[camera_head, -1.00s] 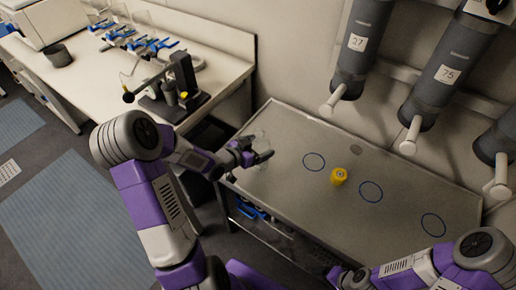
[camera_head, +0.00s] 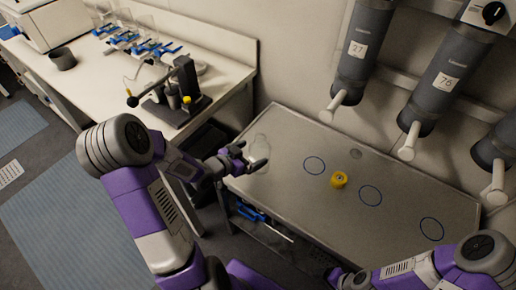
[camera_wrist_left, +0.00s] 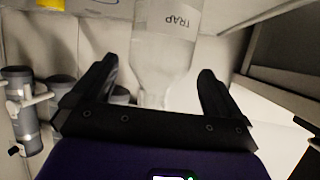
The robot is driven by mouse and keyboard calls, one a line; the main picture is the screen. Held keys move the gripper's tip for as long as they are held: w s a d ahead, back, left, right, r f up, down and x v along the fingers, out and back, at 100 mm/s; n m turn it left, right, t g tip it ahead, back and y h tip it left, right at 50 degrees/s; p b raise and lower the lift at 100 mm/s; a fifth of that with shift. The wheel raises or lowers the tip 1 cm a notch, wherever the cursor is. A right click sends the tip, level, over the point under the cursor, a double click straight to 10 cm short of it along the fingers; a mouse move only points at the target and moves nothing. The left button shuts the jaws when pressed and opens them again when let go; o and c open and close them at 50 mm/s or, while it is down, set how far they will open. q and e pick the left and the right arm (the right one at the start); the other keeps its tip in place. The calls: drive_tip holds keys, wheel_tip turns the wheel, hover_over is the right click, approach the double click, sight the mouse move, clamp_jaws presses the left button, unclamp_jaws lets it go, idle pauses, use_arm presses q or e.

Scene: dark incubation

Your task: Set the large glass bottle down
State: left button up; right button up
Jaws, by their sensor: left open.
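The large clear glass bottle (camera_head: 259,144) stands at the left end of the grey bench and is faint in the head view. In the left wrist view the bottle (camera_wrist_left: 166,48) carries a label reading TRAP, and its narrower neck lies between my fingers. My left gripper (camera_head: 248,157) is open at the bottle, with a finger to each side. In the left wrist view gaps show between the fingers of the gripper (camera_wrist_left: 147,95) and the glass.
The grey bench (camera_head: 290,205) has several blue rings and a yellow cylindrical object (camera_head: 339,180). Grey cylinders with white handles (camera_head: 431,98) hang above its back and right. A white counter (camera_head: 90,75) with glassware stands at left.

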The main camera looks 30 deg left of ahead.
use_arm(q)
drive_tip(key=p+v, duration=0.2)
drive_tip(key=v, duration=0.5)
drive_tip(key=shift+s, duration=0.15)
